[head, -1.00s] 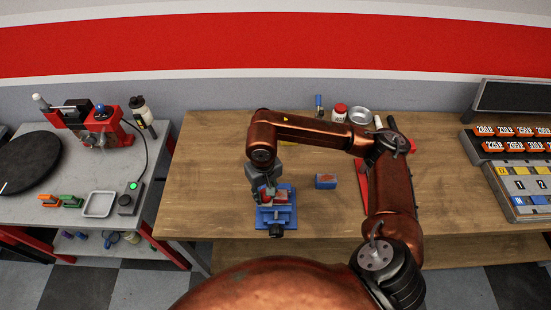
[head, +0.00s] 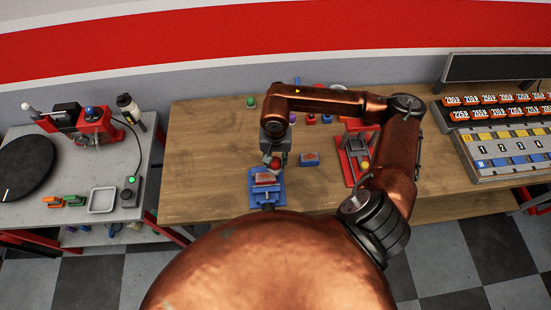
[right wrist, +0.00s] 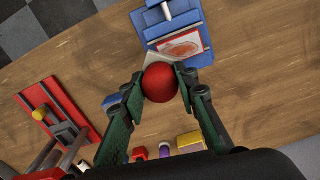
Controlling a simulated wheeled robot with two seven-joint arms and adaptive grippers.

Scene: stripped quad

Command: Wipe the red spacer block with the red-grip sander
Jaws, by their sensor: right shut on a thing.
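My right gripper (head: 274,158) is shut on the red-grip sander (right wrist: 160,82), whose round red grip sits between the fingertips in the right wrist view. A pale edge of the sander shows beyond the grip, close to the block. The red spacer block (right wrist: 183,47) lies in a blue vise (right wrist: 204,58), and its pale top carries a reddish smear. In the head view the block (head: 264,179) is just in front of the gripper. I cannot tell whether sander and block touch. My left gripper is not in view.
A blue block with a reddish top (head: 310,159) lies right of the vise. A red fixture with a yellow knob (head: 352,160) stands farther right. Several small coloured items line the back of the wooden bench (head: 205,160). The bench's left part is clear.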

